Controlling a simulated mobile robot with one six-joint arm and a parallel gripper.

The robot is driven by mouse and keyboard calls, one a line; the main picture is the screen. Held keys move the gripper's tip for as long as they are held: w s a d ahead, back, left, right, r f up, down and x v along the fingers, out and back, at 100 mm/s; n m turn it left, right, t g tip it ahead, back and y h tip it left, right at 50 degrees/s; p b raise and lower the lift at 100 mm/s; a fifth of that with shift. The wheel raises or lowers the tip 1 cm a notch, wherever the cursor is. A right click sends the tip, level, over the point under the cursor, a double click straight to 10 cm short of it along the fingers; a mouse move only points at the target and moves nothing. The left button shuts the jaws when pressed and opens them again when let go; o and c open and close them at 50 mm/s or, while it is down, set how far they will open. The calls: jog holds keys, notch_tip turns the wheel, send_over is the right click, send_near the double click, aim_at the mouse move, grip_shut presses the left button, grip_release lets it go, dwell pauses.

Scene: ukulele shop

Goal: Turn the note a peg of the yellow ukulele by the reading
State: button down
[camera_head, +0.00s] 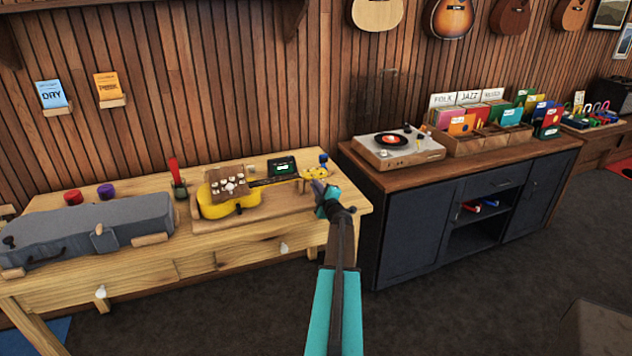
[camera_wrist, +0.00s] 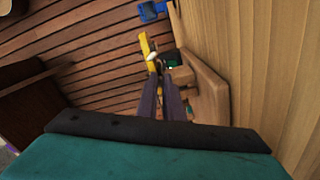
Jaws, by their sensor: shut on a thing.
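The yellow ukulele (camera_head: 227,205) lies on a wooden cradle on the workbench in the head view, its neck pointing right to a yellow headstock (camera_head: 314,172). My gripper (camera_head: 319,188) is at the headstock, coming from the front right. In the wrist view the dark fingers of my gripper (camera_wrist: 160,78) are close together at a pale peg (camera_wrist: 153,57) beside the yellow headstock (camera_wrist: 146,45). They are shut on that peg; its note letter cannot be read. A small tuner display (camera_head: 282,167) with green marks stands behind the neck; its reading is too small to tell.
A grey case (camera_head: 88,230) fills the bench's left side. A dark cabinet (camera_head: 440,215) with a turntable (camera_head: 398,148) stands to the right. A blue object (camera_wrist: 152,11) is near the headstock.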

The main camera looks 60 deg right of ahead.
jog(key=shift+m+p, duration=1.25)
jog(key=shift+m, duration=0.25)
jog(key=c, duration=1.9)
grip_release()
jog(key=shift+s+a, duration=0.1)
jog(key=b+v, duration=0.3)
jog(key=v, duration=1)
jog(key=shift+s, duration=0.25)
jog(key=shift+a, duration=0.15)
